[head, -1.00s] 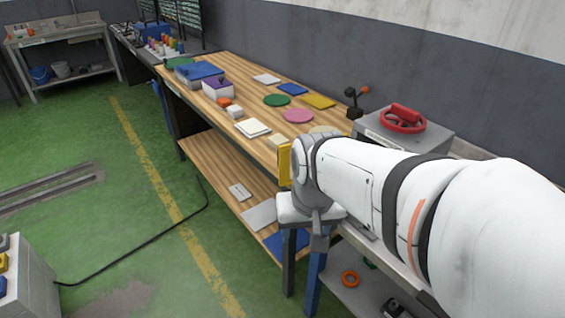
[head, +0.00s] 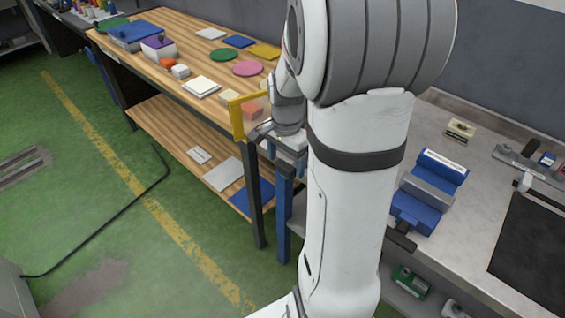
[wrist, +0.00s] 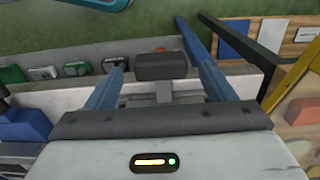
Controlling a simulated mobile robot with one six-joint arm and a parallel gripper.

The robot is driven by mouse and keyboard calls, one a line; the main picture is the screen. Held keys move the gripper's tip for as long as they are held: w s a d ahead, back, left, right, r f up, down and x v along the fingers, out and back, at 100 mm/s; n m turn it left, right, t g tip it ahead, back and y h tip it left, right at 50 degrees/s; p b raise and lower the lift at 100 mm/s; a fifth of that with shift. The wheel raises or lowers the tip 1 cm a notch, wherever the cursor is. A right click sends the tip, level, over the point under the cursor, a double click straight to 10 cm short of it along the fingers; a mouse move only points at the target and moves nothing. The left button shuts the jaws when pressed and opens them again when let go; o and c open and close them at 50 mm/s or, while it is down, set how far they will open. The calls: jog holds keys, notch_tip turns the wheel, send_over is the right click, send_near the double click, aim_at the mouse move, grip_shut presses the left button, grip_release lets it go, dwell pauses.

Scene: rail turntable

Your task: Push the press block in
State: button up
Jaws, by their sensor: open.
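A dark grey block (wrist: 160,66) on a short pale stem shows between my fingers in the wrist view. It looks like the press block, but I cannot be sure. My gripper (wrist: 155,75) is open, with one blue finger on each side of this block; I cannot tell whether either touches it. In the head view, my gripper (head: 278,140) is at the front edge between the wooden and grey benches, and my arm hides part of it. An orange block (head: 253,112) sits behind a yellow frame (head: 236,118) beside the gripper; it also shows at the wrist view's right (wrist: 308,110).
A blue vise (head: 430,190) stands on the grey bench (head: 462,205) right of my arm. A wooden bench (head: 150,76) with coloured discs and plates lies to the left. Blue and dark bench legs (head: 284,205) stand below my gripper.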

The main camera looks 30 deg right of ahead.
jog(key=shift+f, duration=0.95)
jog(key=shift+c, duration=0.4)
